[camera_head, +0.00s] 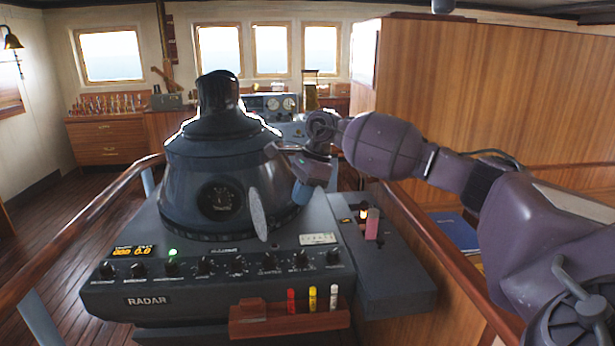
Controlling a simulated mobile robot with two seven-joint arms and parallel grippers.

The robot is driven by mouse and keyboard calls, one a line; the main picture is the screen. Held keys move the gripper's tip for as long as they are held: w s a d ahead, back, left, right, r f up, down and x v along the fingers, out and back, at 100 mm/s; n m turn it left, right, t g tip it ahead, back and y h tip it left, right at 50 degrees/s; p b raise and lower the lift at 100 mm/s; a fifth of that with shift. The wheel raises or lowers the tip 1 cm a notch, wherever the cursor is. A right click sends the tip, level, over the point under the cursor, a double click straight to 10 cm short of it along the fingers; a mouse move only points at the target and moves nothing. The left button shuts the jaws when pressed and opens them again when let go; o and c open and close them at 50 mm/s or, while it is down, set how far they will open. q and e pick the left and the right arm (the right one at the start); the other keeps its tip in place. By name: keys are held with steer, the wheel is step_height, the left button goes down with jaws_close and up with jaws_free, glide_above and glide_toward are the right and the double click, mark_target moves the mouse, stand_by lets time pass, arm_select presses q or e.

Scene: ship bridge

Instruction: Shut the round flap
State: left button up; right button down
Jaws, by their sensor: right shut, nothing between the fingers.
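The round flap (258,213) is a thin grey disc on the front of the dark conical radar housing (180,188). It stands open, swung out to the right and seen nearly edge-on. To its left, a round dark opening with a dial (219,201) lies uncovered. My right gripper (302,193) is shut and empty, pointing down at the right side of the housing. In the picture it is a short way right of the flap, with a visible gap between them. I cannot tell how far apart they are in depth. My left gripper is not in view.
The radar console (222,265) has a row of knobs along its front. A red-brown rack (290,318) with several coloured markers sits at its lower edge. A side panel (385,255) carries a pink-handled lever (372,224). Wooden rails (430,235) flank the console.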

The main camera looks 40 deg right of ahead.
mark_target(261, 212)
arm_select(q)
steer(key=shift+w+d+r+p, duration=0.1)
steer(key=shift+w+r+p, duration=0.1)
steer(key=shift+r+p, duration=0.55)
arm_select(e)
steer(key=a, duration=0.1)
steer(key=w+a+f, duration=0.1)
steer(key=a, duration=0.1)
steer(key=a+f, duration=0.1)
steer(key=shift+w+a+f, duration=0.2)
steer(key=shift+a+f, duration=0.05)
steer(key=shift+a, duration=0.05)
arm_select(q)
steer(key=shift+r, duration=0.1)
arm_select(e)
steer(key=shift+a, duration=0.1)
